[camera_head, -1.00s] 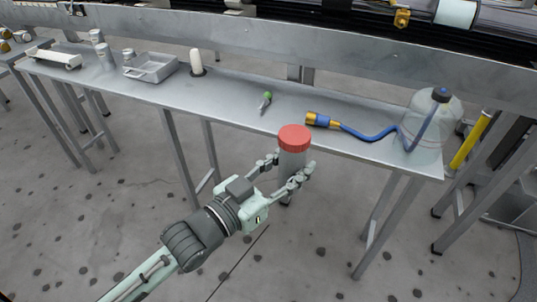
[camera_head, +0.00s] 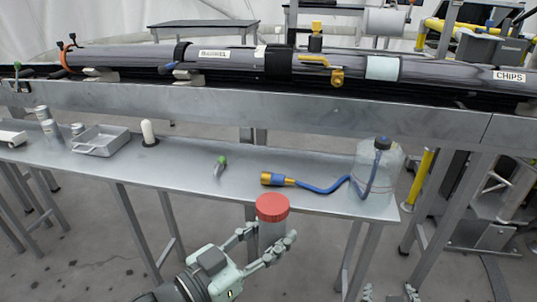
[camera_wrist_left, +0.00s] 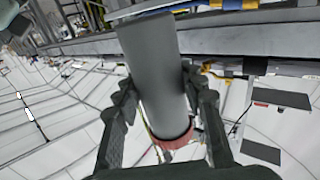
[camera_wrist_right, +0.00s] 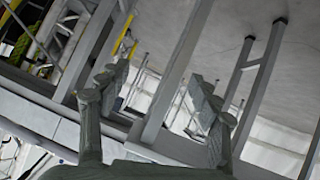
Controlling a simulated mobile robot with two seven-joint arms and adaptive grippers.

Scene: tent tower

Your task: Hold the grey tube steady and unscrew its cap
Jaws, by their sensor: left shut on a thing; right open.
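The grey tube (camera_head: 271,233) stands upright in front of the bench, with its red cap (camera_head: 272,206) on top. My left gripper (camera_head: 266,242) is shut on the tube's body, below the cap, and partly hides it. The left wrist view shows the tube (camera_wrist_left: 153,65) between both fingers, with the red cap (camera_wrist_left: 173,139) at its far end. My right gripper (camera_wrist_right: 160,80) is open and empty. Its fingertips also show at the bottom edge of the head view (camera_head: 390,294), lower and to the right of the tube.
The metal bench (camera_head: 215,182) lies behind the tube. Bench legs stand below.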

